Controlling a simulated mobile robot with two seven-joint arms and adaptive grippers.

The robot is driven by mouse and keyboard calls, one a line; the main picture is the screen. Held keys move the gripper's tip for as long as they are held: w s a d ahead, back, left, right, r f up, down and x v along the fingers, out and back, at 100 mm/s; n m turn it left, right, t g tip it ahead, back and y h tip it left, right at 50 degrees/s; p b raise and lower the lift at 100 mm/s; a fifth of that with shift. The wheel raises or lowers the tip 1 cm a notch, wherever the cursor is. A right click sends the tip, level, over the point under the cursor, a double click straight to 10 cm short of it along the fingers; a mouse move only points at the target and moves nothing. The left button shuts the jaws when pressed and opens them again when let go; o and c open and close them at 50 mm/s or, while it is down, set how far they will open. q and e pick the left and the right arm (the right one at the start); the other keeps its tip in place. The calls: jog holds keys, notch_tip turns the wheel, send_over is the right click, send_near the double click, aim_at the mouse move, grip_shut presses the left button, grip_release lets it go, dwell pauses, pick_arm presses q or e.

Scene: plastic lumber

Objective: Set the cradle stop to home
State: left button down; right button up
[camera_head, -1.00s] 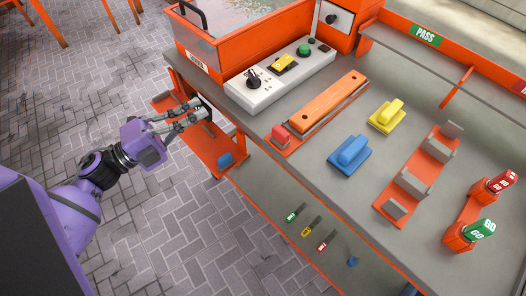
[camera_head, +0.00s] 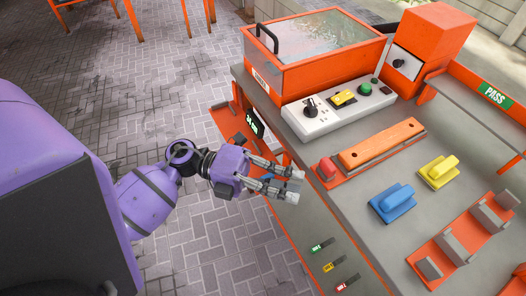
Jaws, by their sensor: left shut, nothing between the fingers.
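I cannot tell for certain which part is the cradle stop. An orange side shelf (camera_head: 228,128) hangs off the left of the bench and carries a small dark display (camera_head: 256,124) with pale characters. A blue piece (camera_head: 267,177) shows partly at the shelf's near end, mostly hidden by my fingers. My left gripper (camera_head: 290,185) is shut and empty, in front of that near end beside the bench's left edge. I cannot tell whether it touches the blue piece. A red block (camera_head: 327,169) sits at the near end of the plank's orange base. My right gripper is out of view.
On the bench (camera_head: 345,215) are an orange plank (camera_head: 382,144), a white control box (camera_head: 325,118), a blue block (camera_head: 392,200), a yellow block (camera_head: 438,170) and an orange rack (camera_head: 420,262) with grey uprights. A lidded orange bin (camera_head: 300,75) stands behind. Small coloured tags (camera_head: 328,267) lie on a lower shelf.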

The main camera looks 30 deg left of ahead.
aim_at(326, 172)
pick_arm(q)
jog(key=w+d, duration=0.2)
jog(key=w, duration=0.1)
jog(key=shift+w, duration=0.25)
jog(key=shift+w, duration=0.1)
jog(key=w+d, duration=0.1)
jog(key=w, duration=0.1)
jog(key=shift+w+d, duration=0.5)
jog(key=shift+w, duration=0.15)
